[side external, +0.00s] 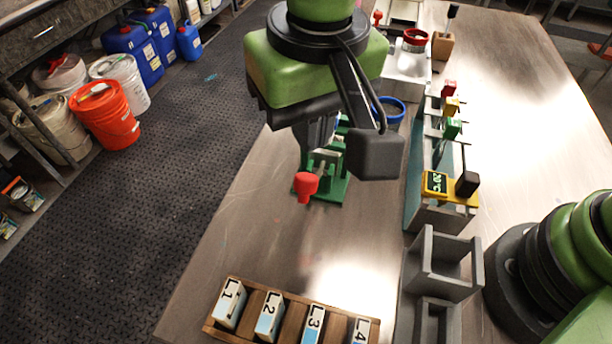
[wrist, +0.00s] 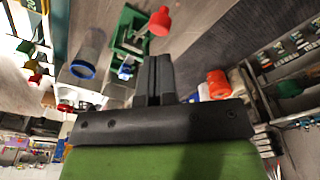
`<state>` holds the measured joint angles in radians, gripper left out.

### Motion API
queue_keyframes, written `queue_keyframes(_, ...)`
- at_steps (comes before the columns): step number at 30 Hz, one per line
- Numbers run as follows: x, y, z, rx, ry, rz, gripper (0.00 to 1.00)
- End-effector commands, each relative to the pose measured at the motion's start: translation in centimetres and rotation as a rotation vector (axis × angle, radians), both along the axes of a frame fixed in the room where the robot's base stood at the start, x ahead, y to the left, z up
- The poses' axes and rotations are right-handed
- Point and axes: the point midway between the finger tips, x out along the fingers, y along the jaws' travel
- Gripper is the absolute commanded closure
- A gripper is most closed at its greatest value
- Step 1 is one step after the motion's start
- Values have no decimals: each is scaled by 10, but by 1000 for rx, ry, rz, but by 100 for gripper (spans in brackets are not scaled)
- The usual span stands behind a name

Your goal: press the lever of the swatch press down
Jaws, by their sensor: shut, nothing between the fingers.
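The swatch press is a green frame on a green base (side external: 333,190), standing on the metal table below my gripper in the side external view. Its lever ends in a red knob (side external: 305,184) that sticks out past the front left of the base. I cannot tell the lever's exact height. The press (wrist: 127,42) and the red knob (wrist: 160,21) also show in the wrist view, just beyond the fingertips. My gripper (wrist: 154,60) is shut and empty, and appears apart from the knob. In the side external view, my wrist hides the upper part of the press.
A blue-rimmed cylinder (side external: 391,108) stands to the right of the press. Further right is a rack with coloured blocks (side external: 452,128) and a yellow display (side external: 435,183). A wooden tray (side external: 248,313) with labelled blocks lies at the front. The table left of the knob is clear.

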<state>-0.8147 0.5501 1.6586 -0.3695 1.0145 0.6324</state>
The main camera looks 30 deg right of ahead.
Motion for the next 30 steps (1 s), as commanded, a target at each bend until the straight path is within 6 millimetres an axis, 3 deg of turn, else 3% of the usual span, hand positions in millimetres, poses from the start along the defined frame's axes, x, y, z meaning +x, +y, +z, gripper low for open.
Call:
queue_keyframes(5, 1, 0, -11, -2, 3, 0, 100)
queue_keyframes(18, 6, -1, -61, -2, 3, 0, 100)
queue_keyframes(30, 8, -1, -70, -1, 0, 0, 100)
